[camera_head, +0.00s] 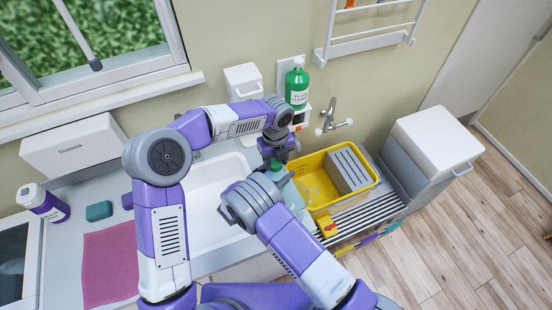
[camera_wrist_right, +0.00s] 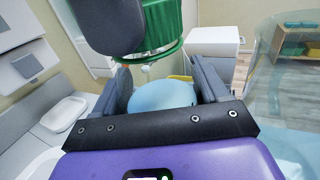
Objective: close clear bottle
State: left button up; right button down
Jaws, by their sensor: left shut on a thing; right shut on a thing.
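The clear bottle (camera_head: 293,196), pale blue and see-through, stands upright by the sink's right side, partly hidden behind my right gripper (camera_head: 272,190). In the right wrist view its rounded pale blue body (camera_wrist_right: 163,95) sits between the two grey fingers of my right gripper (camera_wrist_right: 165,88), which is shut on it. My left gripper (camera_head: 276,158) points down above the bottle, shut on a green cap (camera_head: 277,166). The ribbed green cap (camera_wrist_right: 162,25) also shows above the bottle in the right wrist view. I cannot tell whether cap and neck touch.
A yellow tub (camera_head: 345,200) with a grey ribbed block stands on the draining rack (camera_head: 385,212) to the right. A green pump bottle (camera_head: 297,84) is on the wall behind. The white sink (camera_head: 208,205) lies left; a pink cloth (camera_head: 110,262) covers the left counter.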

pick_arm(q)
jog(key=m, duration=0.4)
jog(key=o, duration=1.1)
jog(key=shift+r, duration=2.3)
jog(key=shift+c, duration=0.4)
